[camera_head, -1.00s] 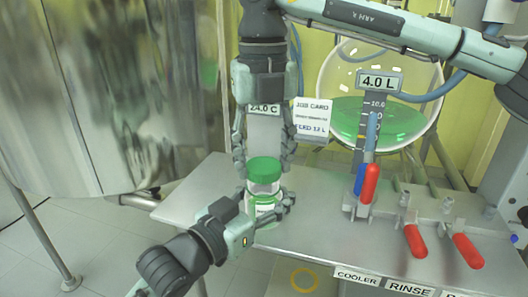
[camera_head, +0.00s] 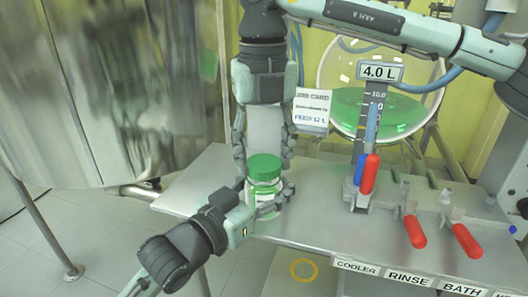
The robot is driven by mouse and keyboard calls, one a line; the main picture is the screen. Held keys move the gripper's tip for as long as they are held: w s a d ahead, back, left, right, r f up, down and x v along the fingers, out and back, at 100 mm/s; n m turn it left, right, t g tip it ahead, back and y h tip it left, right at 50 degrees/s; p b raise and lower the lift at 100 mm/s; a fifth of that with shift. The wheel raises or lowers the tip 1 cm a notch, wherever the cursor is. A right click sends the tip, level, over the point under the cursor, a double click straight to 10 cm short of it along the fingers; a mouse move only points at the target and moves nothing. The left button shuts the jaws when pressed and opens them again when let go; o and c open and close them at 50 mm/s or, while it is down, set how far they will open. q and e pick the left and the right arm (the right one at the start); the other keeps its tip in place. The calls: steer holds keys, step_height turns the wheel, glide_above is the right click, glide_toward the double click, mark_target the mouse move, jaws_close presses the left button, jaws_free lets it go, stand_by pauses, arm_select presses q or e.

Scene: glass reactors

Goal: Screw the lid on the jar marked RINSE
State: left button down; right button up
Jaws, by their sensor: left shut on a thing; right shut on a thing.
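The jar (camera_head: 261,189) is clear glass with a pale label too small to read, and stands upright at the table's front left. The green lid (camera_head: 264,166) sits level at its mouth; I cannot tell how far it is threaded. My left gripper (camera_head: 278,203) comes in low from the left and is shut around the jar's lower body, hiding part of it. My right gripper (camera_head: 264,158) points straight down from above. Its fingers are on either side of the lid, shut on it.
The metal table (camera_head: 320,220) has front-edge labels COOLER, RINSE (camera_head: 408,279) and BATH. A glass vessel (camera_head: 345,70) with green liquid and a card (camera_head: 312,108) are behind.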

steer(key=shift+f, duration=0.3)
steer(key=m, duration=0.4)
steer(key=shift+a, duration=0.1)
steer(key=m, duration=0.8)
steer(key=shift+a, duration=0.15)
steer(key=m, duration=0.5)
steer(key=shift+w, duration=0.15)
steer(key=m, duration=0.5)
steer(key=shift+w+m, duration=0.1)
steer(key=shift+m, duration=0.3)
steer(key=o, duration=0.7)
